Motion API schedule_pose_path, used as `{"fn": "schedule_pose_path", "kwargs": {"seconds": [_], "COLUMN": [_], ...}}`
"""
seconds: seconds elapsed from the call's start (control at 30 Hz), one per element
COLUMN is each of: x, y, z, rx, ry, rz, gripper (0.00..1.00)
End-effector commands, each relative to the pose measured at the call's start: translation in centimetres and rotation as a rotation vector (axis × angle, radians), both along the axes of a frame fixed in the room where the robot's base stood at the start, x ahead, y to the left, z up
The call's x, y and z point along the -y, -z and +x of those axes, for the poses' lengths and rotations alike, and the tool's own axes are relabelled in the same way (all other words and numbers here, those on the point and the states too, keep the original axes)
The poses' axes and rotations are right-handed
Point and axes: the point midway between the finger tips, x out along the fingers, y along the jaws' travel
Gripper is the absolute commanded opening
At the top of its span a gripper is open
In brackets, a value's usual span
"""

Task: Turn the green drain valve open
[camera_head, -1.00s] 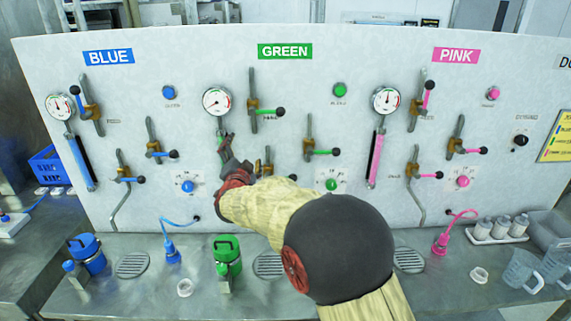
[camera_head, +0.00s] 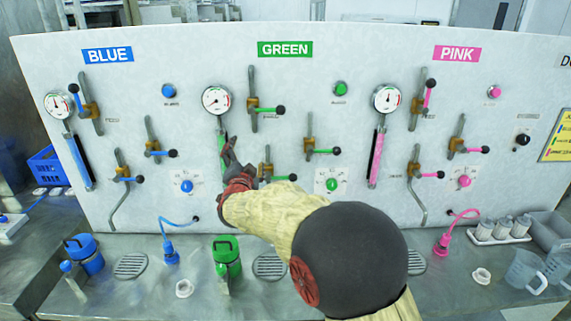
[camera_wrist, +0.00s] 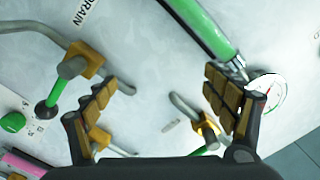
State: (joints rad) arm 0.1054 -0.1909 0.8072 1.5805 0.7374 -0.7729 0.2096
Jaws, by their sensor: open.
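The green drain valve (camera_head: 266,170) is a brass body with a green lever on the panel, low in the GREEN section. Its lever (camera_head: 283,178) points right to a black knob in the head view. In the wrist view the drain valve (camera_wrist: 80,62) is at upper left, near the "DRAIN" label, its green lever (camera_wrist: 55,92) slanting down-left to the knob. My gripper (camera_head: 232,158) is left of the valve in the head view, in front of the green sight tube. In the wrist view my gripper (camera_wrist: 160,92) is open and empty, with the valve beyond its left finger.
The green sight tube (camera_wrist: 205,25) and a gauge (camera_wrist: 268,90) are close to my right finger in the wrist view. Another green-levered valve (camera_head: 308,150) and a green dial knob (camera_head: 332,185) are to the right. A green canister (camera_head: 227,258) stands below on the bench.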

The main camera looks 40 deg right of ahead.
Motion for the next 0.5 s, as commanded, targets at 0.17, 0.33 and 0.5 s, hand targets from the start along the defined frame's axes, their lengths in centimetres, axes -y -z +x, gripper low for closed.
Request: {"fn": "schedule_pose_path", "kwargs": {"seconds": [0.17, 0.33, 0.5], "x": [-1.2, -2.2, -3.3], "y": [0.0, -0.1, -0.1], "z": [-1.7, -3.2, -4.8], "rx": [0.001, 0.002, 0.001], "ry": [-0.001, -0.001, -0.001], "rz": [-0.001, 0.0, -0.001], "gripper": [0.85, 0.85, 0.85]}}
